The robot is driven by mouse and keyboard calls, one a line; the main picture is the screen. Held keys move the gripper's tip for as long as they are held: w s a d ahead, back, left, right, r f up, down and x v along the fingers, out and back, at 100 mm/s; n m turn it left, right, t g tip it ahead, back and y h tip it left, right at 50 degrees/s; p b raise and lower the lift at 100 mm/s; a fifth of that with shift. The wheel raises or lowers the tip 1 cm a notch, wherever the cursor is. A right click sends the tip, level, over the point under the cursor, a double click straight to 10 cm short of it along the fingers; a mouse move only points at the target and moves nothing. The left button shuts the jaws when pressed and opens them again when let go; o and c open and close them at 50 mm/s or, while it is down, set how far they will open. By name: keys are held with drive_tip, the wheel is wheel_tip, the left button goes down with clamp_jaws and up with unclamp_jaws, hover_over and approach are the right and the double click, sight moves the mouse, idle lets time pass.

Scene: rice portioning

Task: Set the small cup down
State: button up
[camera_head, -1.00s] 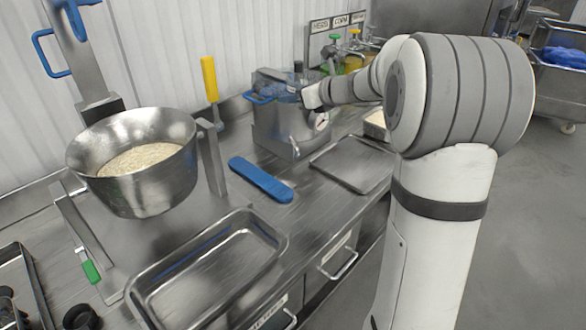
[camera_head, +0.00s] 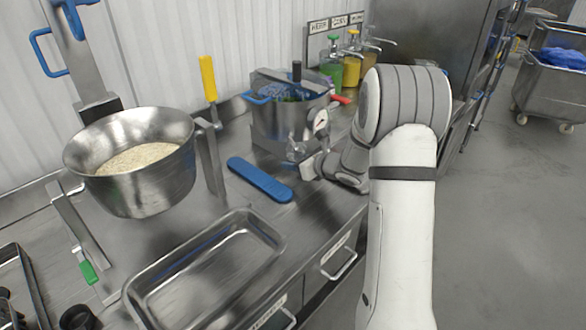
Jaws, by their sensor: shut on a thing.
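My gripper (camera_head: 302,165) is low at the counter, just in front of the steel pot with the dial. It is small in view and partly merged with the bright metal behind it. It is shut on a small shiny, clear-looking shape at its tip, which appears to be the small cup (camera_head: 296,152). The cup's outline and contents are too small to make out. I cannot tell whether its base touches the counter (camera_head: 228,215).
The steel pot (camera_head: 283,118) stands close behind my gripper. A blue strip (camera_head: 260,180) lies just left of it. Bare counter shows between strip and tray.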

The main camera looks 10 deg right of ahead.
wheel_tip(320, 180, down, 2)
drive_tip(key=shift+f, duration=0.25)
drive_tip(key=shift+f+b, duration=0.35)
drive_tip(key=shift+b, duration=0.3)
drive_tip(key=o, duration=1)
drive_tip(key=shift+s, duration=0.1)
